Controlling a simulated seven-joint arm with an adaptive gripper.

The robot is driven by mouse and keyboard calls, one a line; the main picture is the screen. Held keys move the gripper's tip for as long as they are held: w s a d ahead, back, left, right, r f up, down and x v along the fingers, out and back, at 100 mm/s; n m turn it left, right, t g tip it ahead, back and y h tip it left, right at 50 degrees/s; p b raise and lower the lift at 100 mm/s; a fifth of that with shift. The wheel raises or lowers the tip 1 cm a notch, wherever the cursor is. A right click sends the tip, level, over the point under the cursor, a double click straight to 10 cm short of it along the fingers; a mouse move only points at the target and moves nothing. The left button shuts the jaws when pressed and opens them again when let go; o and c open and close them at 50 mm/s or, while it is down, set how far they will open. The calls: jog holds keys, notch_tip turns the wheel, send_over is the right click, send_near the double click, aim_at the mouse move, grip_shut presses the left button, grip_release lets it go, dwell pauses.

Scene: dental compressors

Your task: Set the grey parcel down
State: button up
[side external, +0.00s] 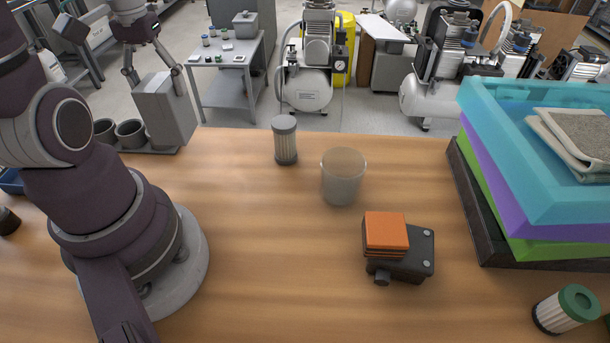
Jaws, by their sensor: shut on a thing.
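The grey parcel (166,112) is a plain upright box at the upper left, near the far edge of the table. My gripper (155,82) is above it, fingers pointing down, with one finger on each side of the parcel's top. It is shut on the parcel, which hangs slightly tilted. The parcel's lower end overlaps a flat dark grey tray (152,150) in the picture; I cannot tell whether they touch.
Two dark cups (130,133) stand by the parcel. A grey filter (285,140), a translucent cup (343,178) and orange pads on a black device (420,256) stand mid-table. Stacked crates (480,150) and a green-capped filter (566,309) are right. The front middle wood is clear.

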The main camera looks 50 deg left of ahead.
aim_at(172, 126)
notch_tip(172, 126, down, 8)
jog(key=shift+r, duration=0.15)
jog(key=o, duration=1.2)
jog(key=shift+o, duration=0.2)
